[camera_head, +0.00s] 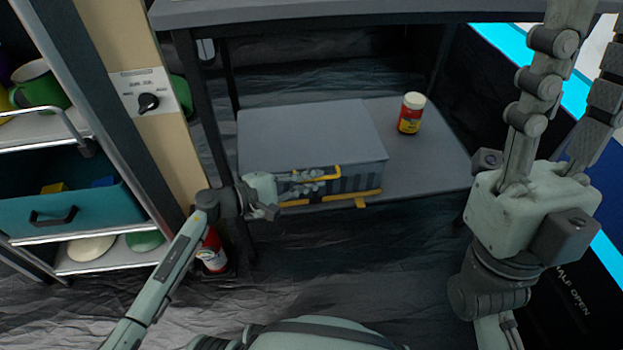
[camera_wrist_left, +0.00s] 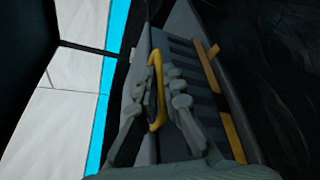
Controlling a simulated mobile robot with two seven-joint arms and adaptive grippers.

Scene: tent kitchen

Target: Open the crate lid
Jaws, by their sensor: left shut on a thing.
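The crate is grey-blue with a flat lid (camera_head: 310,133) and a ribbed front (camera_head: 362,180); it sits on the lower shelf of the table. The lid lies flat and closed. A yellow handle (camera_head: 322,169) is on the front under the lid's edge, and a yellow strip (camera_head: 345,196) runs along the bottom. My left gripper (camera_head: 312,181) is at the crate's front, shut on the yellow handle. In the left wrist view the handle (camera_wrist_left: 157,85) passes between the fingers. My right gripper (camera_head: 575,75) is raised at the right, fingers apart and empty, away from the crate.
A red and yellow jar (camera_head: 411,113) with a white lid stands on the shelf (camera_head: 425,160), right of the crate. The tabletop (camera_head: 330,12) is above it. A shelf unit with a teal drawer (camera_head: 75,210) is at left; a red bottle (camera_head: 212,250) stands on the floor.

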